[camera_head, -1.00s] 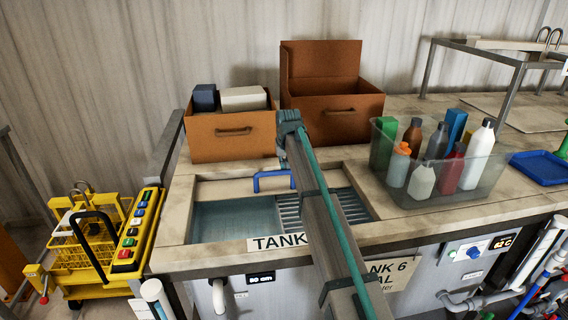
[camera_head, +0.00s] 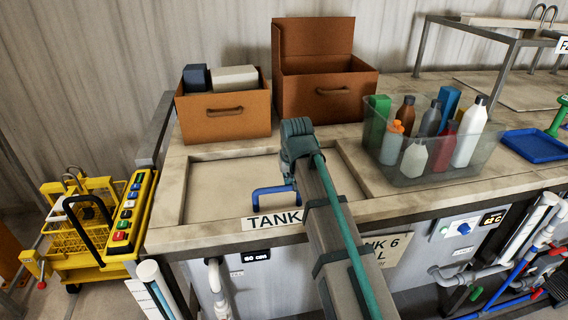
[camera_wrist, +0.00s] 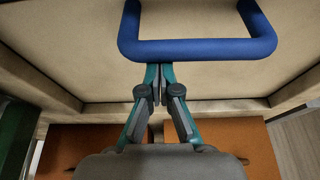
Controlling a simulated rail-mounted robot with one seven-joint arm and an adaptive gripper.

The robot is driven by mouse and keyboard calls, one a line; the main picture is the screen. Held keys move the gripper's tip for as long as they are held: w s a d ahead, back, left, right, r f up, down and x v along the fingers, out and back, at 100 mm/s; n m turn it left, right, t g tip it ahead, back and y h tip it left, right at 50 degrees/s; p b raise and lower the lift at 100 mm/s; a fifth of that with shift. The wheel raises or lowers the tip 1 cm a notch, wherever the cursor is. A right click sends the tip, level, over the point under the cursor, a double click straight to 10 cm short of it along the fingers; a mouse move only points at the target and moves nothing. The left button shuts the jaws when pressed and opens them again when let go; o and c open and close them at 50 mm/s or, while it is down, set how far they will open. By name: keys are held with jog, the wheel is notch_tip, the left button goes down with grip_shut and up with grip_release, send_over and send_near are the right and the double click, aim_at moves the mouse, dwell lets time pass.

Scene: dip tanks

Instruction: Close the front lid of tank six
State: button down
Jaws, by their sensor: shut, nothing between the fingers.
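The front lid (camera_head: 225,185) of tank six is a beige panel lying in the tank's frame; no water shows around it. Its right part is hidden behind my arm. Its blue handle (camera_head: 270,196) is near the front rim, just behind the TANK label (camera_head: 272,219). My gripper (camera_wrist: 159,72) is shut and empty, with its fingertips at the blue handle bar (camera_wrist: 205,48) in the wrist view; they seem to touch it. In the head view the fingertips are hidden behind my wrist. The lid surface (camera_wrist: 200,88) also fills the middle of the wrist view.
Two orange boxes, left (camera_head: 215,125) and right (camera_head: 335,98), stand behind the tank. A clear bin (camera_head: 430,172) of bottles is to the right, with a blue tray (camera_head: 535,146) beyond. A yellow cart (camera_head: 95,225) stands at the left.

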jog(key=s, duration=0.2)
jog(key=s+d, duration=0.1)
jog(key=s, duration=0.1)
jog(key=shift+s, duration=0.4)
jog(key=shift+f, duration=0.1)
